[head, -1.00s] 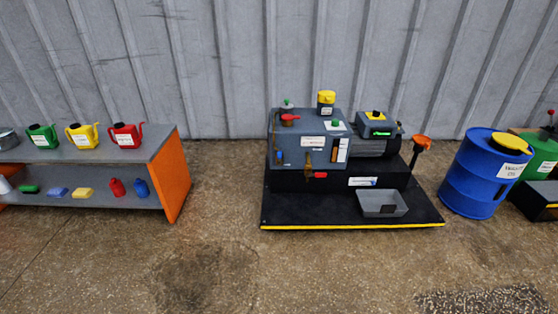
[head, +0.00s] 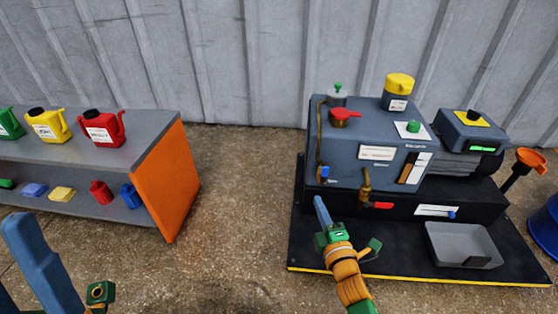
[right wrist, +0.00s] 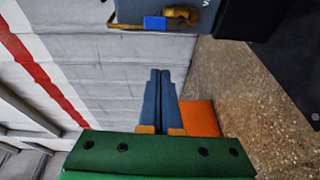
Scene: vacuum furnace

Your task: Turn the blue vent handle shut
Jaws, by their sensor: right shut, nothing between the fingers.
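The blue vent handle (head: 325,172) sits on a brass pipe at the left of the grey pump housing's front. It also shows in the right wrist view (right wrist: 155,22), at the top edge beside brass. My right gripper (head: 319,199) is shut and empty, with its blue fingers pointing up just below the handle and apart from it. In the right wrist view the two fingers (right wrist: 159,72) lie together, with a gap to the handle. A blue part at the lower left of the head view looks like my left gripper (head: 17,220); its jaws cannot be made out.
A red handle (head: 383,205) sits on a brass tap right of my right gripper. The machine stands on a black base (head: 330,258) holding a grey tray (head: 462,240). A shelf (head: 165,175) with coloured cans stands left. An orange funnel (head: 531,158) is at right. Floor between is clear.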

